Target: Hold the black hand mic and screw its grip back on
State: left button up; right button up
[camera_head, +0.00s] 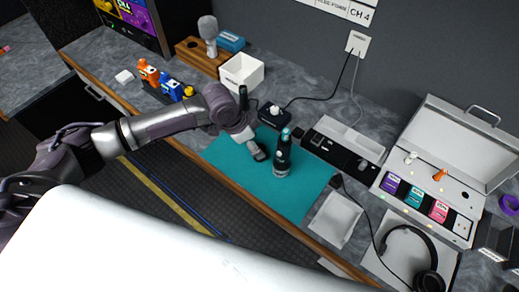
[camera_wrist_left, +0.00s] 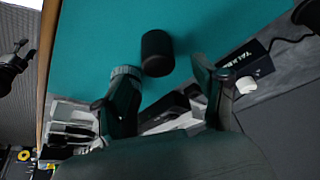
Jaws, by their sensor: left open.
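A dark upright piece (camera_head: 282,155) with a teal band near its top and a pale ring low down stands on the teal mat (camera_head: 228,163); it looks like the black hand mic. My left gripper (camera_head: 257,148) is close to its left, over the mat. In the left wrist view, my left gripper's fingers (camera_wrist_left: 165,85) are spread, and a black cylinder (camera_wrist_left: 157,52) shows beyond them over the mat. A grey ribbed ring (camera_wrist_left: 127,72) shows by the left finger; whether it belongs to the mic is unclear. My right gripper is out of view.
Behind the mat is a small black talkback box (camera_head: 272,115). A white bin (camera_head: 241,72) and a wooden stand with a grey mic (camera_head: 208,30) are at back left. To the right are a white tray (camera_head: 335,218), headphones (camera_head: 425,265) and an open silver case (camera_head: 455,145).

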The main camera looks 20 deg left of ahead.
pick_arm(q)
jog(key=p+x, duration=0.1)
jog(key=x, duration=0.3)
jog(key=shift+s+a+f, duration=0.1)
jog(key=shift+c, duration=0.2)
jog(key=c, duration=1)
